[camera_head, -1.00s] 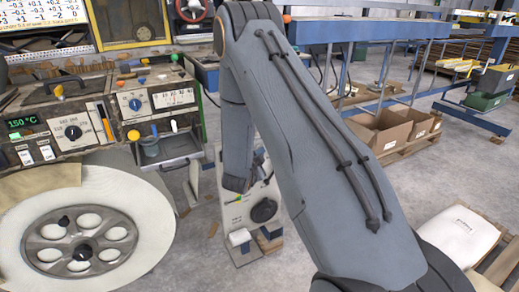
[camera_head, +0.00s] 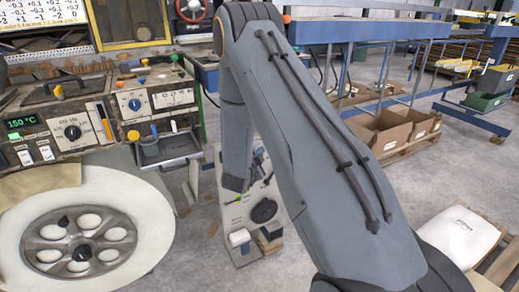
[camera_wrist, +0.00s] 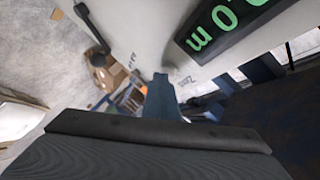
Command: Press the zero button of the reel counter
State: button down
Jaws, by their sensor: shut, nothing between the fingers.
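In the wrist view my gripper (camera_wrist: 160,80) is shut and empty. Its blue-grey fingertips point at the pale face of the reel counter (camera_wrist: 140,35). The counter's dark display (camera_wrist: 228,22) shows green characters, upside down, to the right of the tips. Small dark lettering lies just right of the tips. I cannot make out the zero button; the fingers may hide it. I cannot tell whether the tips touch the face. In the head view a pale upright panel (camera_head: 232,215) with a black disc stands behind my forearm, which covers part of it.
A black crank-like handle (camera_wrist: 98,52) sticks out left of the fingers in the wrist view. In the head view a large white reel (camera_head: 150,215) and a control bench (camera_head: 85,150) stand left. Cardboard boxes (camera_head: 385,135) lie right. Grey floor is open between.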

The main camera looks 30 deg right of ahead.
jog(key=shift+s, duration=0.8)
jog(key=shift+p, duration=0.3)
jog(key=s+p, duration=0.1)
jog(key=s, duration=0.4)
jog(key=shift+d+p, duration=0.15)
jog(key=shift+p, duration=0.2)
